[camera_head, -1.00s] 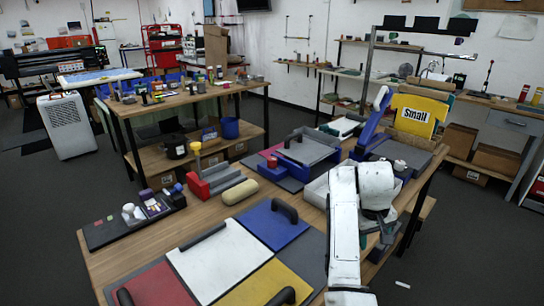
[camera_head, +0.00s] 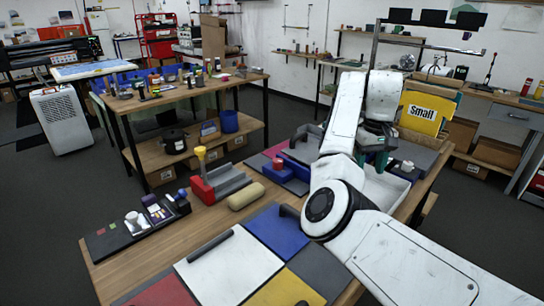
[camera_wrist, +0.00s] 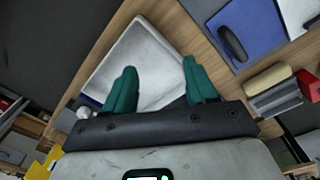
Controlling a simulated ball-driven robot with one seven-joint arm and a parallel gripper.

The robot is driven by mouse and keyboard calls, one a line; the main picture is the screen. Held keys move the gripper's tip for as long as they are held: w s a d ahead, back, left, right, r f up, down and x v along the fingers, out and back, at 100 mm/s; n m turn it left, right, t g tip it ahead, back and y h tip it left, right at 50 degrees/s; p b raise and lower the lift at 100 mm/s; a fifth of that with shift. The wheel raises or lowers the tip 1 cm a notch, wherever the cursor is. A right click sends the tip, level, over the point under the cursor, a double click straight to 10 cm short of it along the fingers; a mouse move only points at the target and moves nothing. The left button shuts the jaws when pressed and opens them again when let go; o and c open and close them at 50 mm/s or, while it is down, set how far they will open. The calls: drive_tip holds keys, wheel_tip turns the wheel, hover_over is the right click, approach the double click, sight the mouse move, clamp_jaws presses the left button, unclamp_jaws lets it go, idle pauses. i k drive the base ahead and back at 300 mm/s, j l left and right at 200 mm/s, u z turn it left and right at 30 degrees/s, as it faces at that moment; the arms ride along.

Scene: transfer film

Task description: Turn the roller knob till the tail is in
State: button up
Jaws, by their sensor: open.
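A small white knob-like cylinder (camera_head: 407,166) stands at the right end of the bench, beside my gripper. A white knob (camera_wrist: 83,112) also shows left of my fingers in the wrist view. A yellow knob (camera_head: 200,153) tops a red block with a grey slab. I cannot tell which is the roller knob, and no film tail is clear. My gripper (camera_head: 372,160) is above the bench's right side. In the wrist view its teal fingers (camera_wrist: 160,85) are apart, with nothing between them, over a white tray (camera_wrist: 150,45). My arm hides much of the unit behind it.
A beige cylinder (camera_head: 246,196) lies beside the red block. A blue panel with a dark handle (camera_head: 270,230), a white panel (camera_head: 225,265) and a yellow panel (camera_head: 285,292) lie in front. A yellow "Small" sign (camera_head: 422,112) stands behind. A black caddy (camera_head: 140,222) is at left.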

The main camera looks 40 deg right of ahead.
sight(278, 162)
drive_tip(key=i, duration=1.3)
